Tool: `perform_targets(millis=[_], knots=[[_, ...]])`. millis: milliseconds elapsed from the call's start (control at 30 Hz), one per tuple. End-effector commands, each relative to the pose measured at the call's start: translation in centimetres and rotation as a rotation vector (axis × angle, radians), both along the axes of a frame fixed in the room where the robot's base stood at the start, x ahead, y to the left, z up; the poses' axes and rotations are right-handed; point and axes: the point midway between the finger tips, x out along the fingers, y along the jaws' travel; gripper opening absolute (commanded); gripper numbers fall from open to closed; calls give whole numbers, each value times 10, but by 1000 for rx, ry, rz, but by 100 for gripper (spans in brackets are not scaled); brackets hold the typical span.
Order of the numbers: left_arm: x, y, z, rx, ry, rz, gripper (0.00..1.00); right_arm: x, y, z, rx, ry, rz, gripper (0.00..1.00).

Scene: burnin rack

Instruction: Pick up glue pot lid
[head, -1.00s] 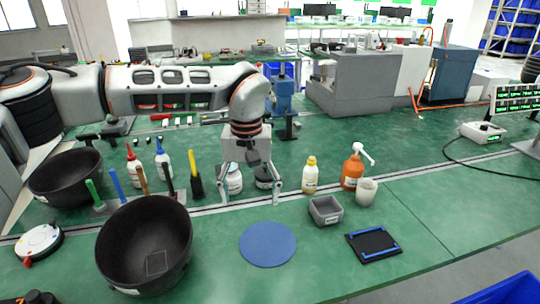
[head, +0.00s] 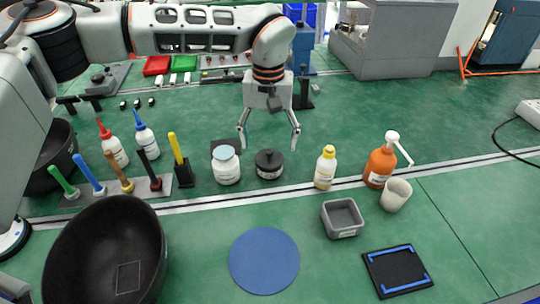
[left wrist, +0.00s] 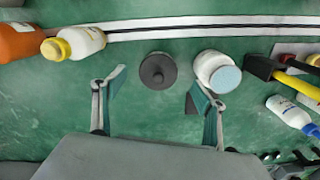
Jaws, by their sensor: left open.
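A black round pot (head: 269,165) with a white label stands upright on the green table in the head view. Its black lid (head: 269,157), with a small knob, sits on top. From above, the lid also shows in the left wrist view (left wrist: 157,71). My left gripper (head: 268,140) is open and empty, fingers pointing down. In the head view its fingertips appear just behind and above the lid, apart from it. In the left wrist view the lid lies between and slightly beyond the fingertips (left wrist: 155,84). My right gripper is not in view.
A white jar with a pale blue top (head: 226,166) stands close left of the pot. A yellow-capped bottle (head: 325,168) and an orange pump bottle (head: 380,165) stand to the right. A blue disc (head: 264,261) lies in front. A large black bowl (head: 75,235) is front left.

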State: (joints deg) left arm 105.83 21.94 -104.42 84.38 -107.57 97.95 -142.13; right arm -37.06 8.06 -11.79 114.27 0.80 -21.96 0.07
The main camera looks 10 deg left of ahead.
Motion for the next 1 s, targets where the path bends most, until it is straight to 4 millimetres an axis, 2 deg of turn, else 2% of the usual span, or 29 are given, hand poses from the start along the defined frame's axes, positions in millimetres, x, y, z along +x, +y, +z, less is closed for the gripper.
perform_targets(millis=[367,633,767,1000], knots=[[5,1,-46,0,2,1,72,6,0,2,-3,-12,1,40],[6,1,-50,-1,-2,0,72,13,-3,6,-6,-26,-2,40],[6,1,-50,-1,-2,0,38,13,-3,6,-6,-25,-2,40],[6,0,-50,-1,-1,0,37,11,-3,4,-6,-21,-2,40]])
